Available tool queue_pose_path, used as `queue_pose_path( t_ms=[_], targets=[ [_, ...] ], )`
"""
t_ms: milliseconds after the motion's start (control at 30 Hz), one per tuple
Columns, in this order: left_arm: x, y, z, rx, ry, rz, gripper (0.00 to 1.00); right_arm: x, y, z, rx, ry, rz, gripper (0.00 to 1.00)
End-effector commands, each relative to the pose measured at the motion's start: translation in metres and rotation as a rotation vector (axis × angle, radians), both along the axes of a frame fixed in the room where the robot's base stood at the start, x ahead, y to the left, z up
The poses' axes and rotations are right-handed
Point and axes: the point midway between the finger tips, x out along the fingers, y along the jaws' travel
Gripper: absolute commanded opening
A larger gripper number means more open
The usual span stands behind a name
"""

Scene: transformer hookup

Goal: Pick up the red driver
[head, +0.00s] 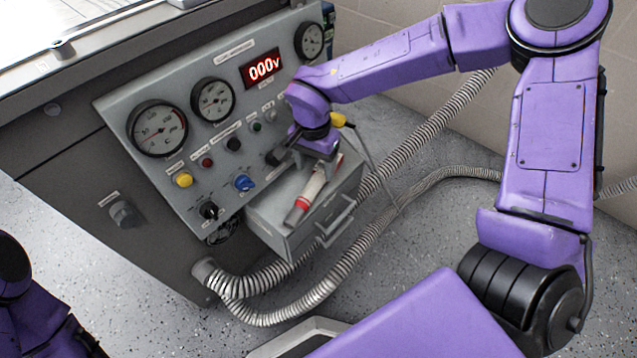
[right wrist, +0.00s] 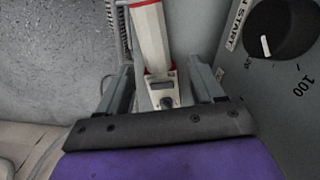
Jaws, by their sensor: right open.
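A white driver with red bands (head: 311,193) lies along the top of a grey drawer box (head: 268,215) on the front of the control panel. My right gripper (head: 314,158) is above its far end, pointing down. In the right wrist view the driver (right wrist: 152,38) runs between the two fingers of my right gripper (right wrist: 160,78), which are apart with gaps on both sides. A small dark display shows on its near part. A thin red piece (head: 334,164) lies beside it, partly hidden by my gripper. My left gripper is out of view.
A yellow piece with a thin cable (head: 341,119) is close behind my right gripper. Ribbed hoses (head: 310,298) cross the speckled floor. A black dial (right wrist: 281,30) is right of my fingers.

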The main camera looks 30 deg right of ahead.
Motion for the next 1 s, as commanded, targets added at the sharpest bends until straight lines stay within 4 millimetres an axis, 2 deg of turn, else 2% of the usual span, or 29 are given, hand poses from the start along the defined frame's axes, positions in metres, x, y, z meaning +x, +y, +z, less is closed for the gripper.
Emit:
queue_pose_path(
  t_ms=[33, 200, 467, 600, 667, 1000],
  targets=[
    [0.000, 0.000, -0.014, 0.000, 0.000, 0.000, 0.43, -0.002, -0.002, -0.018, -0.003, 0.003, 0.000, 0.67],
    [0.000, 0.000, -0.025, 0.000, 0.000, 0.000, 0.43, -0.004, -0.003, -0.040, -0.003, 0.001, 0.001, 0.67],
    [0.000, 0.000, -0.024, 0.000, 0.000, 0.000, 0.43, -0.004, -0.004, -0.041, -0.003, 0.001, -0.001, 0.67],
    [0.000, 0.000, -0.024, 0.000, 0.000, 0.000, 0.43, -0.004, -0.004, -0.041, -0.003, 0.001, -0.001, 0.21],
    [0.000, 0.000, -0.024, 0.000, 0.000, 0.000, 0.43, -0.004, -0.004, -0.041, -0.003, 0.001, -0.001, 0.02],
    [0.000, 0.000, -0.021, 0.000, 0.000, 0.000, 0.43, -0.003, -0.004, -0.036, -0.003, -0.001, -0.001, 0.00]
  ],
)
